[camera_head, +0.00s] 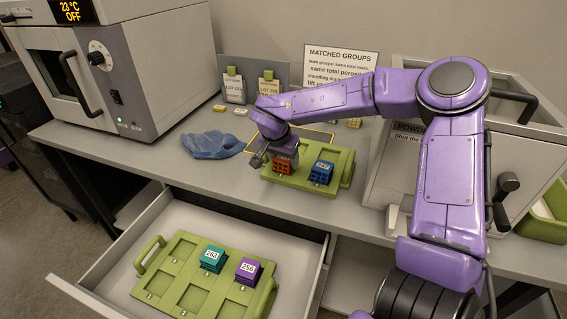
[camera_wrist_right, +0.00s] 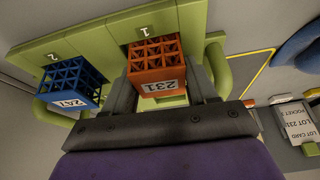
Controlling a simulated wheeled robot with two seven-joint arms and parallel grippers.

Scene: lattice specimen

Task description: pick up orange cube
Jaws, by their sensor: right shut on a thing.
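The orange lattice cube (camera_head: 284,166), labelled 231 in the right wrist view (camera_wrist_right: 156,62), is at the slot marked 1 of the green tray (camera_head: 343,166) on the bench. My right gripper (camera_head: 271,154) reaches down to it from above, its fingers on either side. It is shut on the orange cube. I cannot tell whether the cube is clear of the tray. My left gripper is not in view.
The open drawer (camera_head: 197,205) below holds a green tray (camera_head: 187,277) with a teal cube (camera_head: 212,259) and a purple cube (camera_head: 248,270). A blue glove (camera_head: 211,145) lies left of the bench tray. An oven (camera_head: 160,60) stands at left, a grey cabinet (camera_head: 385,165) at right.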

